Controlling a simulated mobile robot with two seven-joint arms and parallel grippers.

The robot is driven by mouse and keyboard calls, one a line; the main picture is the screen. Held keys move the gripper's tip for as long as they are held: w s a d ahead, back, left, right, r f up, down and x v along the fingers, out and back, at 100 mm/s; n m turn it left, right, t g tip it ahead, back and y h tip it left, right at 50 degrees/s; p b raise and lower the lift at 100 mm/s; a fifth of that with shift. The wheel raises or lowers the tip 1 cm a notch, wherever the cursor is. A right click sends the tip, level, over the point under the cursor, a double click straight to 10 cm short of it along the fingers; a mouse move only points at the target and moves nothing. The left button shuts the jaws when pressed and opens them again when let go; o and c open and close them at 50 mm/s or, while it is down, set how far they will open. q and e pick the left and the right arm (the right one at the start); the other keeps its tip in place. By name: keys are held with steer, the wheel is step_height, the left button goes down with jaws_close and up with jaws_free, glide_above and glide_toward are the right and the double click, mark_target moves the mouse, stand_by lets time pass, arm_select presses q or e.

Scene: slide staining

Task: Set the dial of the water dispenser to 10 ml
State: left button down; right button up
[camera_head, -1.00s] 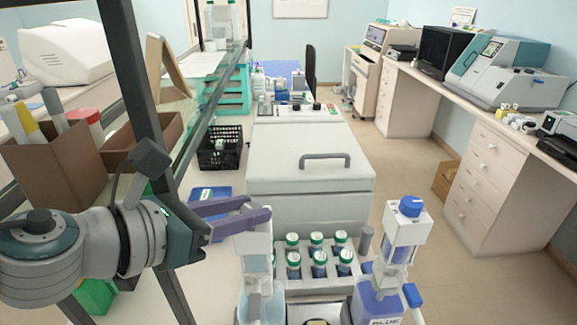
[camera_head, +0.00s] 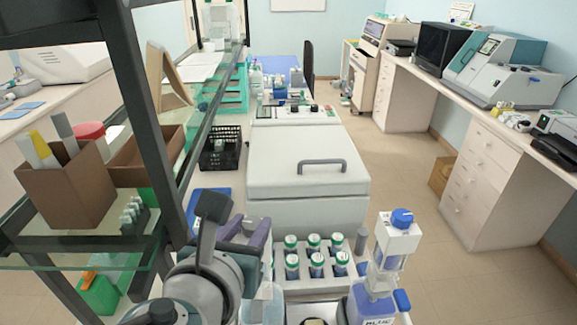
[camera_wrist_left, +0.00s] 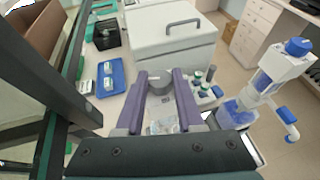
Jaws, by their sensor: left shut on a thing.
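The water dispenser (camera_head: 264,304) stands at the front of the bench, left of the blue-filled dispenser, and my left arm partly hides it. Its grey dial (camera_wrist_left: 160,79) sits between the two purple fingers of my left gripper (camera_head: 245,233) in the left wrist view. The gripper is shut on the dial from above and the side. The clear body of the dispenser shows faintly below the fingers. The dial's markings cannot be read. My right gripper is not in view.
A dispenser with a blue knob (camera_head: 402,217) and blue liquid stands to the right. A rack of green-capped bottles (camera_head: 314,243) is between them. A grey box-shaped machine (camera_head: 308,160) is behind. A dark shelf frame (camera_head: 146,130) rises close to my left arm.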

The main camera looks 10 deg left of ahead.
arm_select(q)
steer(key=shift+d+n+y, duration=0.2)
steer(key=shift+n+y, duration=1)
steer(key=shift+y, duration=0.1)
steer(key=shift+g+y, duration=0.3)
steer(key=shift+w, duration=0.1)
steer(key=c, duration=0.5)
jaws_free()
steer(key=v, duration=1)
steer(key=shift+b, duration=0.4)
